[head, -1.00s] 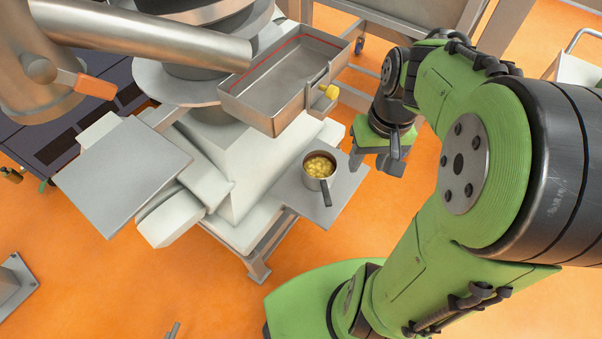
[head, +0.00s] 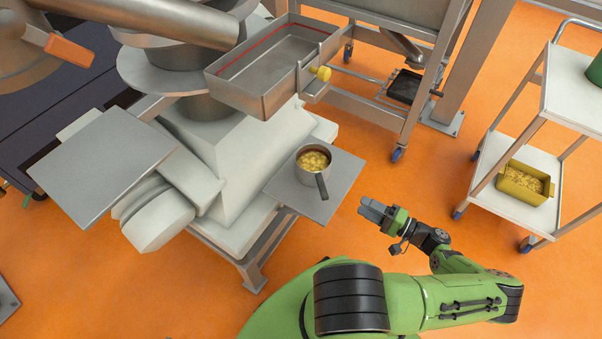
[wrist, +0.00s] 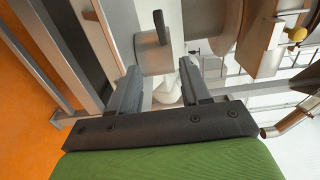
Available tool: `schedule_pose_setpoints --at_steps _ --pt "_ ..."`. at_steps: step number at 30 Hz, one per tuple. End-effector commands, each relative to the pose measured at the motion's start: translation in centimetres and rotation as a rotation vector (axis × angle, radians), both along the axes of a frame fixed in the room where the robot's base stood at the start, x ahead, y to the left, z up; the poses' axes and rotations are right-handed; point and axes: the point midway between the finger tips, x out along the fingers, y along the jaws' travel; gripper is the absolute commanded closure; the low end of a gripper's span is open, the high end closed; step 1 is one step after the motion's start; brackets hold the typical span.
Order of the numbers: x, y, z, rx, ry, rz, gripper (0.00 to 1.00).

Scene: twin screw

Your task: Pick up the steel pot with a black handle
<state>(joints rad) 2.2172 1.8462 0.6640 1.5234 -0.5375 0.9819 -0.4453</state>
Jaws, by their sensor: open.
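The steel pot (head: 304,160) stands on a small square metal shelf (head: 285,190), with yellowish pieces inside. Its black handle (head: 321,186) points toward the shelf's front edge. My gripper (head: 364,208) is beyond the shelf's right edge, apart from the pot, fingers facing left. In the wrist view my gripper (wrist: 160,82) is open and empty. The pot's steel side (wrist: 154,58) shows beyond the fingertips, between them, with its dark handle (wrist: 160,27) above. The pot's contents are hidden there.
A rectangular steel tray (head: 270,75) with a yellow knob (head: 322,73) projects above and behind the shelf. A larger metal plate (head: 100,168) sits at left. A white cart (head: 515,185) holding a yellow bin (head: 525,184) stands at right. Orange floor right of the shelf is open.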

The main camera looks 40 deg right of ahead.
Motion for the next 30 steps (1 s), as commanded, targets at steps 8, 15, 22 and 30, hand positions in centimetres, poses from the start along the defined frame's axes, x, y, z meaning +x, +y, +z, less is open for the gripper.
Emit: schedule_pose_setpoints --at_steps 8,15,22,30 --pt "5.5 2.1 0.1 0.005 -0.007 0.0 0.53" --pt "9.6 3.6 0.0 0.004 -0.004 -0.002 0.53" --pt "13.2 4.9 0.3 0.005 -0.006 -0.001 0.53" --pt "14.7 5.3 0.4 0.004 -0.002 -0.003 0.53"
